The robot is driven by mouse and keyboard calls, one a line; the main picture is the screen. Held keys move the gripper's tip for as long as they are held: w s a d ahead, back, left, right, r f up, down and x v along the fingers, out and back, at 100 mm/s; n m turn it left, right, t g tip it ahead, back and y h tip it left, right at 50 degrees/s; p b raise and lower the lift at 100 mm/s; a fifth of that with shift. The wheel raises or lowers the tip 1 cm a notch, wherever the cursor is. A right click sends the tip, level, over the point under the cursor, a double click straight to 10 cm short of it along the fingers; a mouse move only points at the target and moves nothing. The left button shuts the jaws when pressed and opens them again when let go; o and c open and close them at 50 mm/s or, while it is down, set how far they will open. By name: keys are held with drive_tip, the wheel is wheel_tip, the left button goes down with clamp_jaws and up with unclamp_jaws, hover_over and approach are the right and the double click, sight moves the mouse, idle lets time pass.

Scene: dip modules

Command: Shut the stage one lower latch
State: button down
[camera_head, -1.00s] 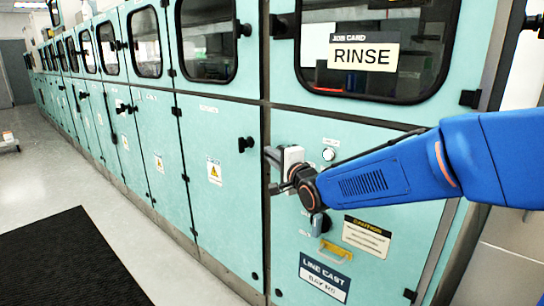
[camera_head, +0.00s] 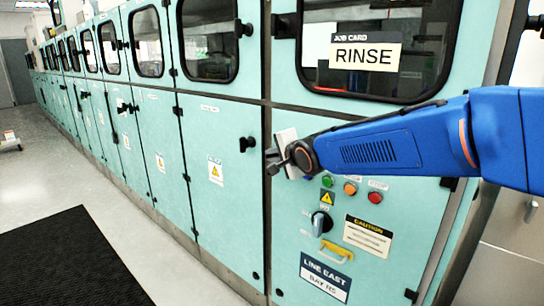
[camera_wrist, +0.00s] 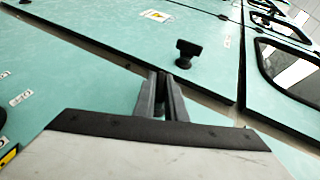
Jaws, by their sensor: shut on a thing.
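The RINSE bay's lower door (camera_head: 400,168) is teal and looks flush with its frame in the head view. My gripper (camera_head: 276,162) is at the upper left edge of this door, shut on the dark lower latch. The latch is mostly hidden by the fingers and wrist, so its angle cannot be read. In the wrist view my gripper's dark fingers (camera_wrist: 163,92) are close together near the door seam.
The neighbouring door's black latch (camera_head: 246,144) sticks out just left of my gripper; it also shows in the wrist view (camera_wrist: 188,53). A black mat (camera_head: 75,262) covers the floor.

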drive_tip(key=g+h, duration=0.1)
drive_tip(key=n+g+h, duration=0.1)
drive_tip(key=shift+w+d+r+g+h, duration=0.15)
drive_tip(key=shift+w+r+g+h, duration=0.05)
drive_tip(key=shift+g+h, duration=0.1)
drive_tip(key=shift+n+g+h, duration=0.4)
drive_tip(key=shift+g+h, duration=0.7)
drive_tip(key=g+h, duration=0.2)
drive_tip(key=h, duration=0.1)
drive_tip(key=shift+d+n, duration=0.15)
drive_tip(key=shift+n, duration=0.25)
drive_tip(key=shift+g+h, duration=0.6)
drive_tip(key=shift+g, duration=0.1)
drive_tip(key=shift+r, duration=0.1)
drive_tip(key=c, duration=1.8)
unclamp_jaws()
drive_tip(key=shift+d, duration=0.1)
